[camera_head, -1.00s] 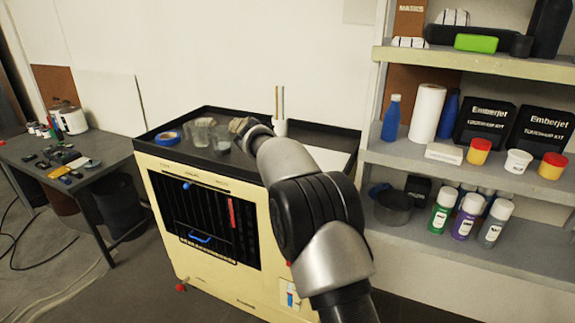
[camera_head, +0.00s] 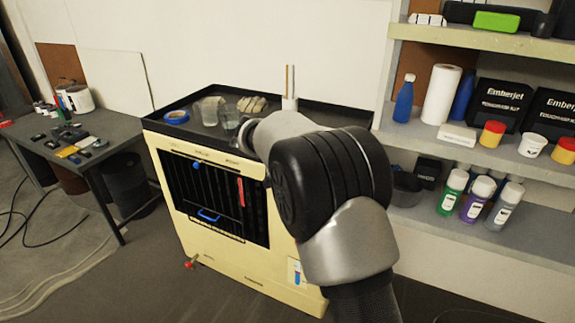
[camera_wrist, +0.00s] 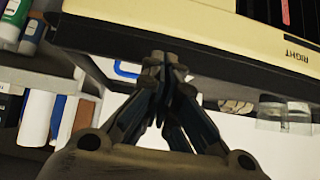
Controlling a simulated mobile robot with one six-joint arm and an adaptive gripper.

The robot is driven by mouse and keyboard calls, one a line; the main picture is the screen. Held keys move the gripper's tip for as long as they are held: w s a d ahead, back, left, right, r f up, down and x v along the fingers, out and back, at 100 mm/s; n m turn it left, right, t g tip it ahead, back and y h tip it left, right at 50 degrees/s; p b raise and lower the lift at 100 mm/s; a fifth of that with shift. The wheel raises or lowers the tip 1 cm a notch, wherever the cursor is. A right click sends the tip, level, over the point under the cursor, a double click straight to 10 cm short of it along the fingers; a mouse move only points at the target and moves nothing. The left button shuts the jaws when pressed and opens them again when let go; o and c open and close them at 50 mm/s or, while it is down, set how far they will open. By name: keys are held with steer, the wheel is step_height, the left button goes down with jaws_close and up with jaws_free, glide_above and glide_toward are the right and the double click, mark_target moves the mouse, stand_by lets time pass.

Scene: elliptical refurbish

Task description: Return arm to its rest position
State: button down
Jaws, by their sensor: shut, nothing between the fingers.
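My arm (camera_head: 330,190) reaches from the lower right of the head view toward the cream cart (camera_head: 215,245), its joints bent. The gripper itself is hidden behind the arm there. In the wrist view my gripper (camera_wrist: 165,62) is shut and empty, with its fingertips together. The cart's dark top rim (camera_wrist: 130,42) shows close behind the fingertips, upside down in that view. I cannot tell how wide the gap to the rim is.
The cart's black tray (camera_head: 330,116) holds blue tape (camera_head: 176,117), clear cups (camera_head: 210,110), a beige lump (camera_head: 252,104) and a white holder with sticks. Shelves (camera_head: 490,145) with bottles and boxes stand at the right. A grey table (camera_head: 80,150) with small items stands left. Floor is clear in front.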

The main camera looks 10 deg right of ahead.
steer(key=s+d+r+n+g+y, duration=0.1)
steer(key=s+d+r, duration=0.15)
steer(key=s, duration=0.55)
steer(key=s+d+r+n+g, duration=0.15)
steer(key=s+r, duration=0.25)
steer(key=s, duration=0.5)
steer(key=s+d+r+y, duration=0.1)
steer(key=s+d+r, duration=0.2)
steer(key=s, duration=0.5)
steer(key=s+a+f+n+y, duration=0.1)
steer(key=s+a+f+n, duration=0.1)
steer(key=s, duration=0.9)
steer(key=s+a+f+n+y, duration=0.1)
steer(key=s+f+n+y, duration=0.1)
steer(key=s, duration=1)
steer(key=shift+s+a+f+g, duration=0.3)
steer(key=shift+a+f+g, duration=0.05)
steer(key=shift+f, duration=0.15)
